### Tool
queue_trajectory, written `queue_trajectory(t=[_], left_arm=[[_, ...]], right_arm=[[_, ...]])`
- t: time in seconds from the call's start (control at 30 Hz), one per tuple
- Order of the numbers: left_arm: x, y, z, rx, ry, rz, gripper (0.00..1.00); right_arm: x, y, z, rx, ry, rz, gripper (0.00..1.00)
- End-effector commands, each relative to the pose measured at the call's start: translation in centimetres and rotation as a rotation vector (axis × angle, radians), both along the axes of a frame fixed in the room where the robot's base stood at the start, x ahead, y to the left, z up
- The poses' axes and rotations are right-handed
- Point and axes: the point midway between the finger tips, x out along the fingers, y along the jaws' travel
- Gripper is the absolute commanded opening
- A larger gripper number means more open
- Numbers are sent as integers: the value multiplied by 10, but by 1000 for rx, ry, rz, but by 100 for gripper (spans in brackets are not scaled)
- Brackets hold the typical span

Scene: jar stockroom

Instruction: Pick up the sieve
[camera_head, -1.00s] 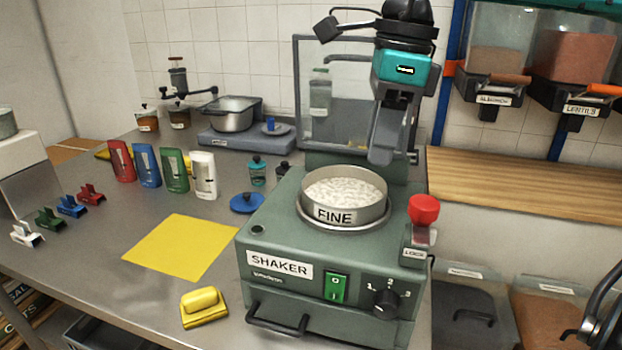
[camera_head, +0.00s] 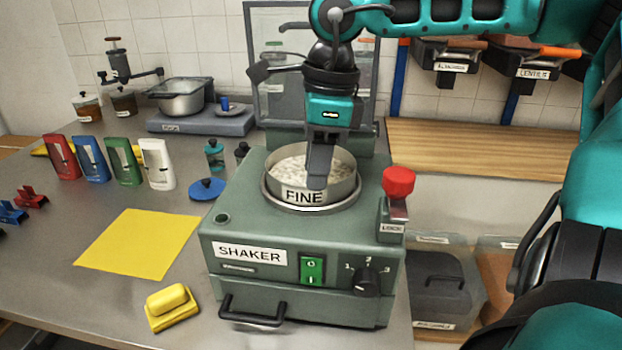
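The sieve (camera_head: 342,187) is a round metal ring labelled FINE with pale grainy material inside. It sits on top of the green shaker (camera_head: 226,231). My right gripper (camera_head: 318,182) points down over the sieve, with its dark finger in front of the pale contents and overlapping the front rim near the label. I see it edge-on, so one finger hides the other and the gap does not show. I cannot tell whether it touches the rim. My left gripper is not in view.
A red knob (camera_head: 398,181) stands at the shaker's right edge. A mirror-like panel (camera_head: 268,60) rises behind. Left are a yellow sheet (camera_head: 138,243), a yellow block (camera_head: 172,307), several coloured packets (camera_head: 124,164) and a pot (camera_head: 182,97). Storage bins (camera_head: 455,55) hang at upper right.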

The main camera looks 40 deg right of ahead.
Motion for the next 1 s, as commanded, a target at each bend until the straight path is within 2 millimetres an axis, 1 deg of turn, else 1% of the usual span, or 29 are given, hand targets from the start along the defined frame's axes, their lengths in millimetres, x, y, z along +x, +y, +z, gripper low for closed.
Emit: queue_trajectory(t=[0.03, 0.1, 0.2, 0.3, 0.5, 0.83, 1.0], left_arm=[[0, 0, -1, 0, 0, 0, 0], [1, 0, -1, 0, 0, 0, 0], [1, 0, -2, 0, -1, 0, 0], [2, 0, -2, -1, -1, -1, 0], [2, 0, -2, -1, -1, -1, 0], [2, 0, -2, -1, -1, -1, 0], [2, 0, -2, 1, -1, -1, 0]], right_arm=[[-1, 0, -10, 2, 5, 1, 33], [0, 0, -21, 2, 5, 1, 33], [1, 1, -31, 1, 4, -2, 33], [2, 1, -35, 0, 0, -2, 33], [2, 1, -35, 0, -1, -2, 32], [2, 1, -35, 0, -1, -2, 0], [2, 1, -35, 0, -1, -2, 0]])
